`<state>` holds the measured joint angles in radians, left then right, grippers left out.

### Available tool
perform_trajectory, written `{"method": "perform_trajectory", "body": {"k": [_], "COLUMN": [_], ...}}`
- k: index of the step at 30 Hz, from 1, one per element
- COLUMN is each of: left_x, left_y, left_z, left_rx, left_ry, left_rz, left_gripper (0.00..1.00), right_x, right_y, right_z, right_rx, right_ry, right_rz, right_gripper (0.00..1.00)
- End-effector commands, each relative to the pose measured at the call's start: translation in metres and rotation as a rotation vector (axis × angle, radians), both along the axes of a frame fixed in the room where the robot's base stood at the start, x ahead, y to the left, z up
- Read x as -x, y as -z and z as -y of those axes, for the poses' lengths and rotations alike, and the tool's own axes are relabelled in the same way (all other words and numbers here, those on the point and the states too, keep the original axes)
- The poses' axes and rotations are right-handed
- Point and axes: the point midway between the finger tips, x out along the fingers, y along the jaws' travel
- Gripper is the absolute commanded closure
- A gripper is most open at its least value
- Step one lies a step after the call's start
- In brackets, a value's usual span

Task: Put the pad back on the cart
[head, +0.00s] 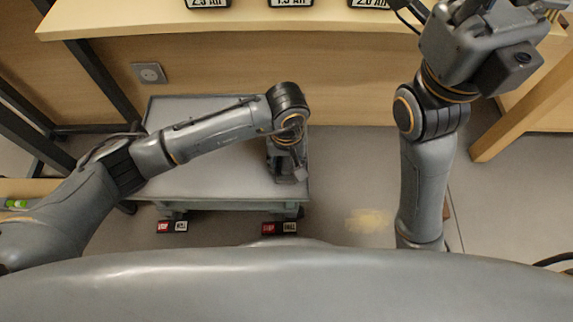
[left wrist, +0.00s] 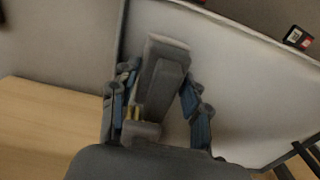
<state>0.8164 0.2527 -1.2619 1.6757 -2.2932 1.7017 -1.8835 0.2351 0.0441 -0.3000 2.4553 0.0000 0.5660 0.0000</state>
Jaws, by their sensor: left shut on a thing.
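My left gripper (head: 286,166) points down over the right part of the cart's grey top (head: 215,185). In the left wrist view, its blue-grey fingers (left wrist: 160,100) are shut on the pad (left wrist: 165,62), a grey block with a brass-coloured part near its lower end. The pale cart top (left wrist: 235,75) with its dark rim lies behind the pad. I cannot tell whether the pad touches it. In the head view my arm and gripper mostly hide the pad. My right gripper (head: 490,40) is at the top right, away from the cart; its fingers are partly cut off.
A wooden bench (head: 250,22) with several labelled black items runs along the top. A yellowish patch (head: 368,220) lies on the floor right of the cart. A wooden leg (head: 520,115) stands at the right.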

Motion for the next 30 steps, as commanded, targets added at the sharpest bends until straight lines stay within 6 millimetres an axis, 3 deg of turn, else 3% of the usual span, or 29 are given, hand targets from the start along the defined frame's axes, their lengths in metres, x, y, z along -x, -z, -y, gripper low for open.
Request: {"method": "perform_trajectory", "body": {"k": [11, 12, 15, 26, 30], "left_x": [0.0, 0.0, 0.0, 0.0, -0.001], "left_y": [0.005, 0.004, 0.004, 0.001, -0.017], "left_z": [0.0, 0.0, 0.0, 0.0, 0.001], "left_rx": [0.001, 0.001, 0.001, 0.001, 0.001], "left_ry": [0.001, 0.001, 0.001, 0.001, 0.002], "left_rz": [0.002, 0.001, 0.001, 0.0, 0.003], "left_gripper": [0.88, 0.5, 0.31, 0.31, 0.31], "right_x": [0.001, 0.003, 0.003, 0.003, -0.001], "right_y": [0.0, -0.002, -0.003, -0.005, -0.003], "right_z": [0.0, 0.0, 0.0, 0.0, 0.001], "right_rx": [0.001, 0.002, 0.001, 0.0, -0.003], "right_ry": [0.0, 0.001, 0.001, 0.0, -0.001], "right_rz": [0.009, 0.015, 0.015, 0.016, -0.011], "right_gripper": [0.7, 0.7, 0.7, 0.7, 0.7]}}
